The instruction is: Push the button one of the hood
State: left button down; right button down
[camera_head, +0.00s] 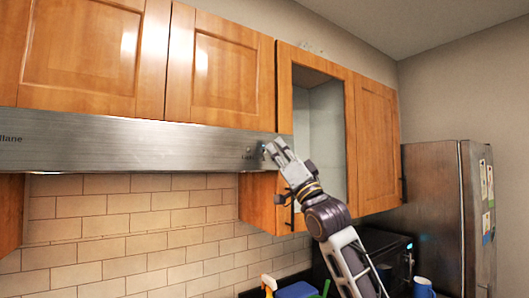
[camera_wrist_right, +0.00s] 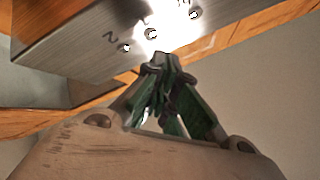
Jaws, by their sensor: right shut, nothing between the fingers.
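The steel range hood (camera_head: 130,143) runs across the head view below the wooden cabinets; it also shows in the right wrist view (camera_wrist_right: 80,48). Its right end carries small round buttons (camera_head: 248,154). In the right wrist view three buttons show: one beside a mark like a 2 (camera_wrist_right: 125,48), a middle one (camera_wrist_right: 152,34) in bright glare, and one farther right (camera_wrist_right: 194,14). My right gripper (camera_head: 273,149) is shut and empty at the hood's right end, partly covering the controls. Its fingertips (camera_wrist_right: 160,60) appear just below the middle button; I cannot tell whether they touch. My left gripper is not in view.
Closed cabinets (camera_head: 220,75) hang above the hood, and an open-fronted cabinet (camera_head: 320,120) stands right beside my right gripper. A microwave (camera_head: 392,254), a blue cup (camera_head: 423,287) and a fridge (camera_head: 432,210) are lower right. The tiled wall (camera_head: 140,220) below the hood is clear.

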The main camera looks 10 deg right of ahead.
jog(key=s, duration=0.1)
jog(key=s+d+b, duration=0.1)
jog(key=s, duration=0.1)
jog(key=s+d, duration=0.1)
jog(key=s, duration=0.1)
jog(key=shift+s, duration=0.1)
dwell(0.5)
jog(key=shift+f, duration=0.1)
